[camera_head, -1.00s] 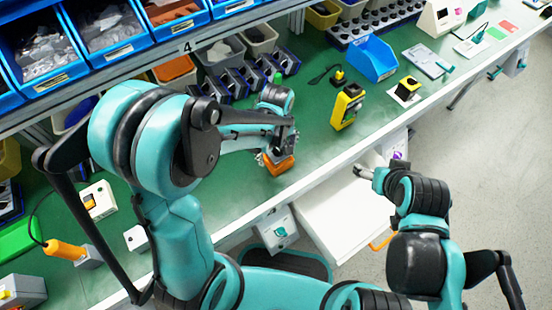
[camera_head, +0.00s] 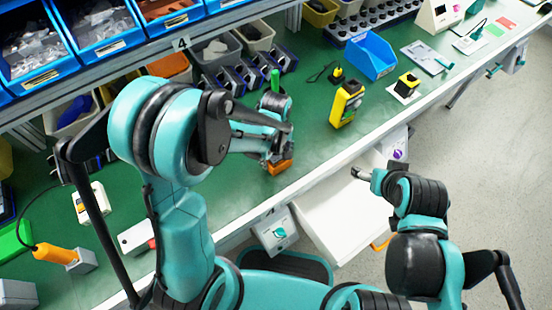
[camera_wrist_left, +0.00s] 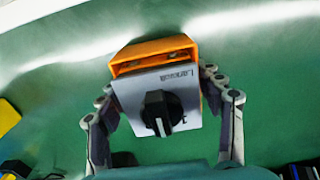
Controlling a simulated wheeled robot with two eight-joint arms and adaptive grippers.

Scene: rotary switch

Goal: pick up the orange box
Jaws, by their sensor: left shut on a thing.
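The orange box (camera_wrist_left: 155,50) has a grey front plate with a black rotary knob (camera_wrist_left: 160,112). In the left wrist view it sits between the two fingers of my left gripper (camera_wrist_left: 162,108), which is shut on it. In the head view the orange box (camera_head: 279,167) shows just below my left gripper (camera_head: 277,157), near the front edge of the green bench; the gripper hides most of it. I cannot tell if it touches the bench. My right gripper (camera_head: 361,172) is apart from it, over the white drawer; its fingers are too small to judge.
On the green bench (camera_head: 310,125), a yellow device (camera_head: 346,104) stands right of the box and a blue bin (camera_head: 370,56) behind it. Parts bins (camera_head: 225,52) line the back. An open white drawer (camera_head: 345,212) juts from the front edge.

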